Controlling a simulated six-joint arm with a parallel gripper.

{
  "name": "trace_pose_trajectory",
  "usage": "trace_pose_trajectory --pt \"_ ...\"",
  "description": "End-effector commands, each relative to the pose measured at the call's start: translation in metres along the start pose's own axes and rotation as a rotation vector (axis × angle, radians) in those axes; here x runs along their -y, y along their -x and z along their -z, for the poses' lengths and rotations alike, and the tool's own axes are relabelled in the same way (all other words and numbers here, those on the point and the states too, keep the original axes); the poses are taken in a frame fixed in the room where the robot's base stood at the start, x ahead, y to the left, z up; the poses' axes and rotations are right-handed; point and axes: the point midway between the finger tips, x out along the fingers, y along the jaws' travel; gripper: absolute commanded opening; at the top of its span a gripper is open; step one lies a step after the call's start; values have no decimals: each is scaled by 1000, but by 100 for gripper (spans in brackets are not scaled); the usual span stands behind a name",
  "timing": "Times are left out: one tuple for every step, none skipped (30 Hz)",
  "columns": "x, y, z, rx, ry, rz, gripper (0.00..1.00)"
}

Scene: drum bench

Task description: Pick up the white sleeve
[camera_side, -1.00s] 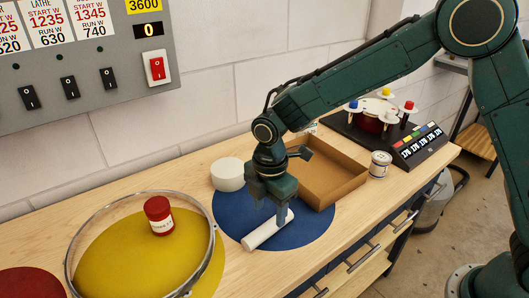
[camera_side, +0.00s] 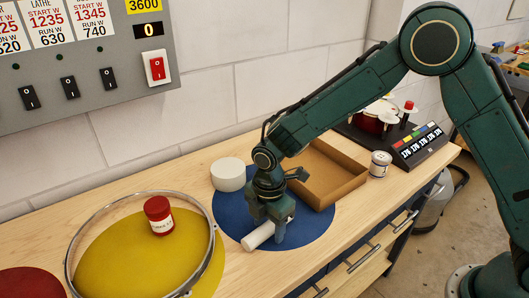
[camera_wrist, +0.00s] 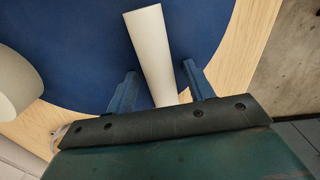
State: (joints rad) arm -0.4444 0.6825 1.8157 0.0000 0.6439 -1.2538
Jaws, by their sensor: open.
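The white sleeve (camera_side: 258,236) is a slim white tube lying on its side on the blue round mat (camera_side: 312,236). My gripper (camera_side: 268,236) is low over the mat, at the sleeve's right part, and hides some of it in the side view. In the wrist view the sleeve (camera_wrist: 152,50) runs between the two blue fingers of my gripper (camera_wrist: 164,82). The jaws are open, with a gap on each side of the sleeve. The sleeve's near end is hidden behind the gripper body.
A white cylinder (camera_side: 228,175) stands at the mat's upper left edge. An open cardboard tray (camera_side: 335,184) lies behind my gripper. A small labelled tin (camera_side: 380,164) stands right of it. A metal hoop (camera_side: 212,232) surrounds a yellow mat (camera_side: 130,255) with a red jar (camera_side: 159,216).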

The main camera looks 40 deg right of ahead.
Motion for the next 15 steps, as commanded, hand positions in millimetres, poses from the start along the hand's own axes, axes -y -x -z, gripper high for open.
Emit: trace_pose_trajectory --pt "0 0 0 0 0 0 53" --pt "0 0 0 0 0 0 53" --pt "0 0 0 0 0 0 53" --pt "0 0 0 0 0 0 53" --pt "0 0 0 0 0 0 53" --pt "0 0 0 0 0 0 53" --pt "0 0 0 0 0 0 53" --pt "0 0 0 0 0 0 53" --pt "0 0 0 0 0 0 53" --pt "0 0 0 0 0 0 53" --pt "0 0 0 0 0 0 53" --pt "0 0 0 0 0 0 53" --pt "0 0 0 0 0 0 51" --pt "0 0 0 0 0 0 45" --pt "0 0 0 0 0 0 37"
